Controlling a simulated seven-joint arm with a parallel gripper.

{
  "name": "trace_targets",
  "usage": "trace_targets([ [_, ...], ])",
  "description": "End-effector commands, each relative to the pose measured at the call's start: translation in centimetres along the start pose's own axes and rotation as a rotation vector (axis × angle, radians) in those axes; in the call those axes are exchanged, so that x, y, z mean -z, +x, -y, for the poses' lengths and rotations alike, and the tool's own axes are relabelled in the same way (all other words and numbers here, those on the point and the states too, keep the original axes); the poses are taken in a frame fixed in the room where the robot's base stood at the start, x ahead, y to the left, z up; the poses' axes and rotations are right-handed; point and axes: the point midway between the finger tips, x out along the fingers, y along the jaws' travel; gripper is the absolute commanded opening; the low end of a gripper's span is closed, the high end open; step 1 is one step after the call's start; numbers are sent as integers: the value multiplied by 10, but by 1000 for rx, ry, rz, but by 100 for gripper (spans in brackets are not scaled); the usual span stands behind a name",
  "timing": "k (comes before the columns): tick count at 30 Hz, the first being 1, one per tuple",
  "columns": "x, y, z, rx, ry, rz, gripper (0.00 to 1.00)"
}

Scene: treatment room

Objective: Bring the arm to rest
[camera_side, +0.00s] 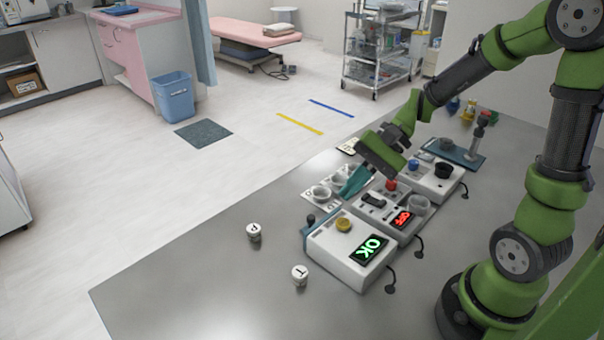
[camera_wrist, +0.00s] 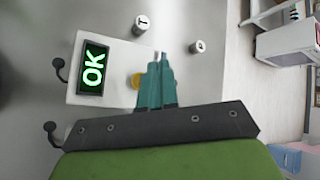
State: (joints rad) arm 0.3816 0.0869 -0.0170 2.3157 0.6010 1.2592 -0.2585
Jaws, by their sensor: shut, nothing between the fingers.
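My gripper (camera_side: 346,192) is at the end of my green arm, above the table beside a row of white boxes. Its teal fingers are together with nothing between them. They also show in the wrist view (camera_wrist: 160,58), pointing past the box with the lit green "OK" display (camera_wrist: 92,68). That box (camera_side: 338,254) stands nearest the front in the side view and has a yellow button (camera_side: 344,224). How high the fingertips are above the table is hard to tell.
Behind it stand a box with a red "OFF" display (camera_side: 403,218) and another white box (camera_side: 436,180). Two white lettered pieces, P (camera_side: 254,232) and T (camera_side: 300,275), stand on the clear front table (camera_side: 190,285).

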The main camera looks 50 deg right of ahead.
Motion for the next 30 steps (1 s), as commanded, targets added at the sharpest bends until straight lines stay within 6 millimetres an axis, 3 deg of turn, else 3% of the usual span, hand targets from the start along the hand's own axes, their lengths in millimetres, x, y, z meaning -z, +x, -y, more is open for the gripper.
trace_targets([
  [4,4,-4,-20,-96,-50,-82,0],
  [9,-15,-26,-28,-212,-297,-263,0],
  [19,-68,-75,-13,-238,-823,-606,0],
  [24,-89,-83,-8,-196,-926,-646,0],
  [30,-94,-83,-6,-185,-944,-644,0],
])
